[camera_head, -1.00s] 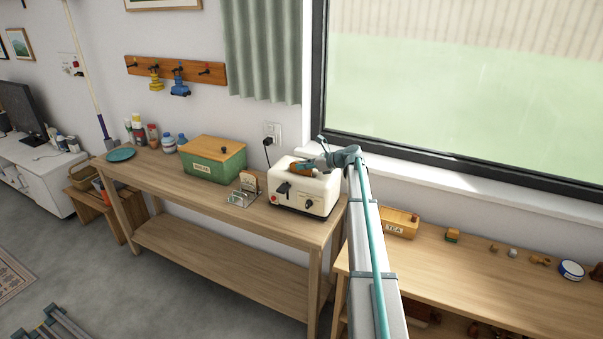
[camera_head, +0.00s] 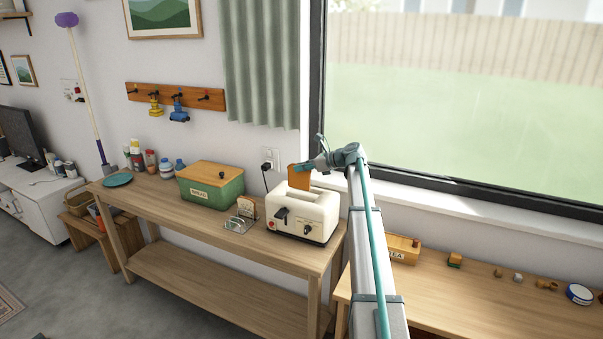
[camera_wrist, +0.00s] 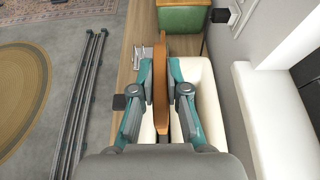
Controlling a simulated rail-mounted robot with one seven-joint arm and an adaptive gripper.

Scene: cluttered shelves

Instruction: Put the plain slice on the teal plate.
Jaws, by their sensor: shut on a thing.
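My gripper (camera_head: 308,168) is shut on a brown slice (camera_head: 298,178), held upright just above the white toaster (camera_head: 305,213). In the wrist view the slice (camera_wrist: 161,85) stands edge-on between the two fingers, over the toaster (camera_wrist: 208,105). Its faces are mostly hidden there, so I cannot tell whether it is plain. Another slice (camera_head: 246,207) stands in the wire toast rack (camera_head: 239,224) left of the toaster, with marks on its face. The teal plate (camera_head: 117,180) lies flat at the far left end of the wooden table, with nothing on it.
A green bread bin (camera_head: 211,187) with a wooden lid stands between plate and toaster. Bottles and jars (camera_head: 150,161) stand behind the plate. The table (camera_head: 165,203) is clear along its front left. A window is behind my arm.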

